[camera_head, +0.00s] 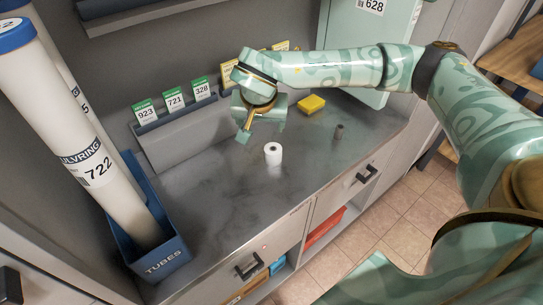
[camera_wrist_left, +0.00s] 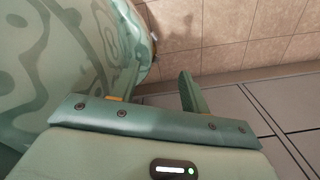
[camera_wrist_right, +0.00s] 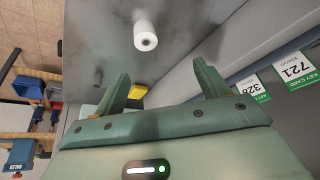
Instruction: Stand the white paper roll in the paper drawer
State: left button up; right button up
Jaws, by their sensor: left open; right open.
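The white paper roll (camera_head: 273,154) stands upright on the grey metal counter, near its middle. It also shows in the right wrist view (camera_wrist_right: 146,36), beyond the fingertips. My right gripper (camera_head: 262,124) is open and empty, above and behind the roll, apart from it. My left gripper (camera_wrist_left: 160,82) is open and empty in the left wrist view, with floor tiles beyond it; it does not show in the head view. Two drawer fronts, a nearer one (camera_head: 228,280) and a farther one (camera_head: 338,200), with black handles, look shut under the counter. I cannot tell which is the paper drawer.
A blue tubes bin (camera_head: 160,255) with tall white tubes stands at the counter's left. Key card racks (camera_head: 175,125) line the back. A yellow block (camera_head: 312,104) and a small grey cylinder (camera_head: 339,131) stand right of the roll. The front counter (camera_head: 225,215) is clear.

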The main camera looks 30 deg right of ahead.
jog(key=s+d+f, duration=0.1)
jog(key=d+f, duration=0.1)
jog(key=b, duration=0.4)
send_over(273, 149)
jog(key=s+a, duration=0.2)
jog(key=a, duration=0.1)
notch_tip(273, 149, down, 8)
jog(key=shift+g, duration=0.3)
jog(key=f+b, duration=0.1)
jog(key=d+f, duration=0.1)
jog(key=f, duration=0.1)
jog(key=w+d+f+b, duration=0.1)
jog(key=shift+w+d+f+b, duration=0.1)
jog(key=shift+d+f+b, duration=0.15)
jog(key=shift+f+b, duration=0.1)
jog(key=shift+w+d+f, duration=0.15)
jog(key=shift+w+f, duration=0.1)
jog(key=shift+f, duration=0.1)
pick_arm(q)
notch_tip(273, 149, down, 6)
jog(key=s, duration=0.3)
jog(key=shift+d+f+g, duration=0.15)
jog(key=shift+d+g, duration=0.25)
pick_arm(e)
jog(key=shift+r, duration=0.1)
jog(key=c, duration=1.2)
